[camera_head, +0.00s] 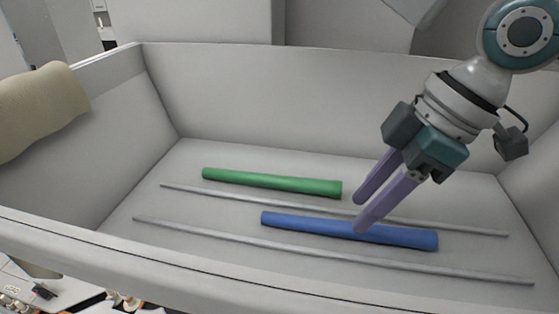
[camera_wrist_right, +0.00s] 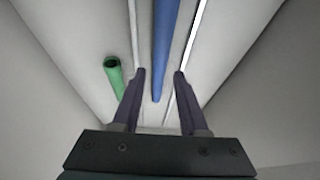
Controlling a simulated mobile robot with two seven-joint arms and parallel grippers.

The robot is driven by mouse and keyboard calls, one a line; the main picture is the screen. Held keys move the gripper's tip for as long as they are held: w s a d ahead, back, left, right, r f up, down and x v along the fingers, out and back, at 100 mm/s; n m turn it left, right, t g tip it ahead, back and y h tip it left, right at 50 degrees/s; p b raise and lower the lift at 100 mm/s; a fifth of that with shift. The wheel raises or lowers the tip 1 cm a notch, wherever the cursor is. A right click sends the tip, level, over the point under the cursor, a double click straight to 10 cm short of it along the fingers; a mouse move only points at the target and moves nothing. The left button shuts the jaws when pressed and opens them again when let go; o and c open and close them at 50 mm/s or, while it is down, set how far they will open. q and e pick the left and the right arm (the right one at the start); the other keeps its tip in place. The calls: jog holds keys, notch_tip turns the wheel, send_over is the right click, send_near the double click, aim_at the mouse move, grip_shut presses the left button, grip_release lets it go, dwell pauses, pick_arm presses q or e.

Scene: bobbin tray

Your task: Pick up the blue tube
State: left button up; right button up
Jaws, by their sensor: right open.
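The blue tube (camera_head: 310,225) lies lengthwise on the floor of a grey tray (camera_head: 250,265), between two thin grey rods. In the head view my right gripper (camera_head: 358,213) is over the tube's right half, its purple fingers pointing down and left and covering part of it. In the right wrist view the open fingers (camera_wrist_right: 159,72) stand apart, and the blue tube (camera_wrist_right: 163,50) runs through the space between them. The frames do not show the fingers touching it. My left gripper is not in view.
A green tube (camera_head: 272,183) lies behind the blue one, beside the far rod (camera_head: 245,198). The near rod (camera_head: 330,258) runs along the front. High tray walls stand around them. A beige rounded object (camera_head: 40,110) is at the left wall.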

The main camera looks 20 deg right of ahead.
aim_at(348, 225)
jog(key=x, duration=0.4)
grip_shut()
dwell(0.4)
